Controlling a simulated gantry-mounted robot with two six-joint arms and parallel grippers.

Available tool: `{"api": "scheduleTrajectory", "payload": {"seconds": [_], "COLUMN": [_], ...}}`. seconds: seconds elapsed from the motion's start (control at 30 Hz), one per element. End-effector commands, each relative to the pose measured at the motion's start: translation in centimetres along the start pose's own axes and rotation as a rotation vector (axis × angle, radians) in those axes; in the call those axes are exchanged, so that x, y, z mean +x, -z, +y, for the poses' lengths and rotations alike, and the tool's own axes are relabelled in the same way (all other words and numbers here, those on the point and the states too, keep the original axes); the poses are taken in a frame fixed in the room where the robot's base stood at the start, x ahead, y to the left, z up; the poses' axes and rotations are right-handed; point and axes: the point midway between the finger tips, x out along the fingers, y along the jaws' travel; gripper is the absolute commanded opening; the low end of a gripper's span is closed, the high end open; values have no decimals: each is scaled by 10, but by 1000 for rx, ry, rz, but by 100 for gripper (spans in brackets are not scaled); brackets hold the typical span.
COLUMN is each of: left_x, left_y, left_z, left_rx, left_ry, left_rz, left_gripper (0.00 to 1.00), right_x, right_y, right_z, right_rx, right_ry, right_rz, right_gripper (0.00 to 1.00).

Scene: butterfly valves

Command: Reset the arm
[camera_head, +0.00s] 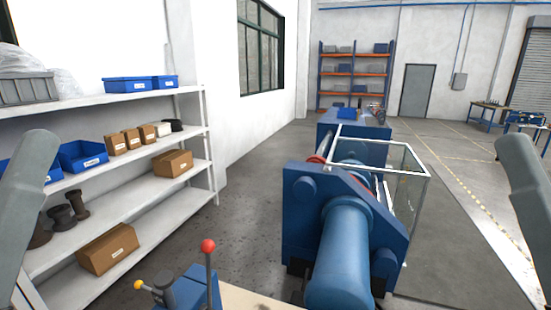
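A grey link of my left arm (24,205) stands at the left edge, in front of the shelf. A grey link of my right arm (524,195) stands at the right edge, over the floor. Both arms are raised and apart from everything else. Neither gripper shows, so their state and anything in them are hidden.
A blue machine (345,245) with a clear guard (412,172) stands in the middle. A red-knobbed lever (208,247) rises from a blue fixture (190,290) at the bottom. A white shelf (145,197) holds boxes and bins at left. Floor (460,240) is open at right.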

Motion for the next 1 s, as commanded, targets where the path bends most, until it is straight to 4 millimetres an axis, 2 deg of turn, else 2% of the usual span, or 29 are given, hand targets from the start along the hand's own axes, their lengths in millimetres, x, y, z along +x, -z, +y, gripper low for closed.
{"api": "scheduleTrajectory", "payload": {"seconds": [0.03,0.3,0.4,0.57,1.0], "left_x": [33,118,144,159,156], "left_y": [30,105,127,141,139], "left_z": [1,2,3,3,3], "left_rx": [12,16,16,17,17], "left_ry": [-3,-4,-4,-4,-4], "left_rz": [0,-5,-7,-8,-8], "left_gripper": [67,67,67,67,67], "right_x": [32,117,142,158,155], "right_y": [29,109,132,146,143], "right_z": [0,0,1,1,1], "right_rx": [0,0,0,0,0], "right_ry": [0,0,0,0,0], "right_rz": [-2,2,2,1,1], "right_gripper": [50,50,50,50,50]}}
